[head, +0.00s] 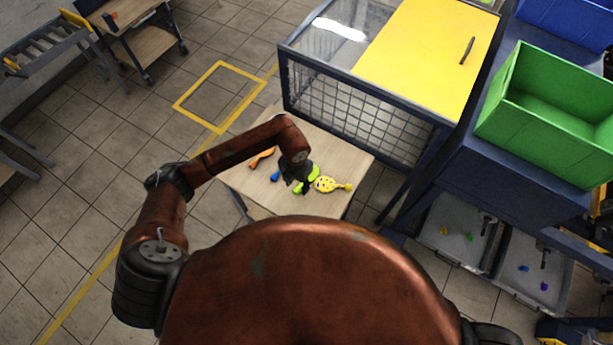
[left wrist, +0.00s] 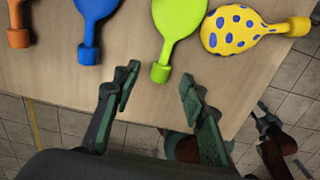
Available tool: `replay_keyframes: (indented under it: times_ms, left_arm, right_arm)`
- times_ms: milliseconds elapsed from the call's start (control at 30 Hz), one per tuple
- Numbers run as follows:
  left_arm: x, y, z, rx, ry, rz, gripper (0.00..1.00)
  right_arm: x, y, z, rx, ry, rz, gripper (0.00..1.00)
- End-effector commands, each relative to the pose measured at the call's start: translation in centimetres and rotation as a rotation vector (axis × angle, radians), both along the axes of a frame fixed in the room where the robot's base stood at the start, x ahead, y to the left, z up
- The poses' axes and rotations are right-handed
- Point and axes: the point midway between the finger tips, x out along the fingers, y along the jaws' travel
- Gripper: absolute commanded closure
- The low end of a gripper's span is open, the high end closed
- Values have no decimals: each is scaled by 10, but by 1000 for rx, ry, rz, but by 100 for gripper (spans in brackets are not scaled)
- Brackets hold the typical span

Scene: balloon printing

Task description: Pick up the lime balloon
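The lime balloon (head: 314,172) lies on a small wooden table. In the left wrist view the lime balloon (left wrist: 180,18) lies with its round body at the top edge, cut off, and its neck pointing towards my gripper. My left gripper (left wrist: 158,92) is open and empty, its two fingers apart on either side of the line of the lime neck, just short of its end. In the head view the left gripper (head: 299,184) is over the table and covers part of the lime balloon.
A blue balloon (left wrist: 88,30) and an orange balloon (left wrist: 18,25) lie left of the lime one. A yellow spotted balloon (left wrist: 238,30) lies close on its right. The wooden table (head: 248,185) stands against a mesh-sided cabinet (head: 350,112). A green crate (head: 550,105) is at the right.

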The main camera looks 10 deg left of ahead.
Motion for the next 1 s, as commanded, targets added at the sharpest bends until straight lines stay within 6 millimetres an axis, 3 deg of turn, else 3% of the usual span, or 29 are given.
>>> replay_keyframes:
  times_ms: [200,467,900,1000]
  left_arm:
    - [0,-1,-25,0,2,0,61]
    - [1,-1,-28,-1,0,-1,61]
    - [1,-1,-28,-2,1,-1,90]
    - [1,-1,-28,-2,1,-1,91]
  right_arm:
    - [0,0,5,0,-1,0,65]
    - [0,0,5,0,0,0,65]
    - [0,-6,6,-6,0,1,65]
    - [0,-6,6,-6,0,1,65]
